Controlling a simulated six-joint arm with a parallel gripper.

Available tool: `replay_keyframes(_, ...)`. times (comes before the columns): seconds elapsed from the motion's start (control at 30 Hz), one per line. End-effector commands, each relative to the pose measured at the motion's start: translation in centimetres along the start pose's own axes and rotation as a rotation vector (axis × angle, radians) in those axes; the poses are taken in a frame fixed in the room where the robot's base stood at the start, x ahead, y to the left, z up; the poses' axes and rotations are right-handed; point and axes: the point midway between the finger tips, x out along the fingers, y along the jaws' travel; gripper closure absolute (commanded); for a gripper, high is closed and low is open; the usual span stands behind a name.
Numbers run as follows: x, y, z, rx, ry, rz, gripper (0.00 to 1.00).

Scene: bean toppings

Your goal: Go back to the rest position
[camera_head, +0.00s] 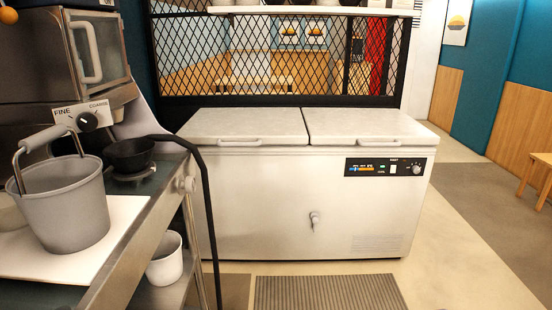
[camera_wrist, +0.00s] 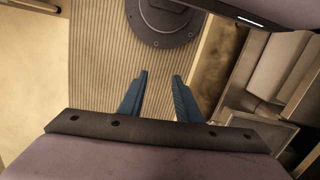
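My gripper (camera_wrist: 160,76) shows in the wrist view. Its two blue fingers stand apart with nothing between them, so it is open and empty. It points over a ribbed floor mat (camera_wrist: 95,60), clear of any object. My gripper and arm are not visible in the head view.
In the head view, a metal counter (camera_head: 150,215) on the left bears a grey bucket (camera_head: 65,205), a dark bowl (camera_head: 129,154) and a grinder (camera_head: 85,122). A white pot (camera_head: 165,260) sits on its lower shelf. A closed chest freezer (camera_head: 265,200) stands ahead.

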Motion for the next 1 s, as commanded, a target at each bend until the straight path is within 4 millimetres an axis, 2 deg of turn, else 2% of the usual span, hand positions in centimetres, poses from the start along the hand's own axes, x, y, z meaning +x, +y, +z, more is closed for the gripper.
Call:
replay_keyframes(0.1, -1.9, 1.4, -1.3, 0.063, 0.086, -0.004, 0.69)
replay_keyframes(0.2, -3.1, 2.6, -1.4, 0.119, 0.108, -0.006, 0.69)
replay_keyframes(0.57, -9.6, 2.3, -0.8, 0.106, 0.104, -0.006, 0.69)
replay_keyframes(0.8, -16.6, 2.3, 0.0, 0.104, 0.104, -0.005, 0.69)
replay_keyframes(1.0, -21.2, 2.3, 0.5, 0.103, 0.103, -0.005, 0.69)
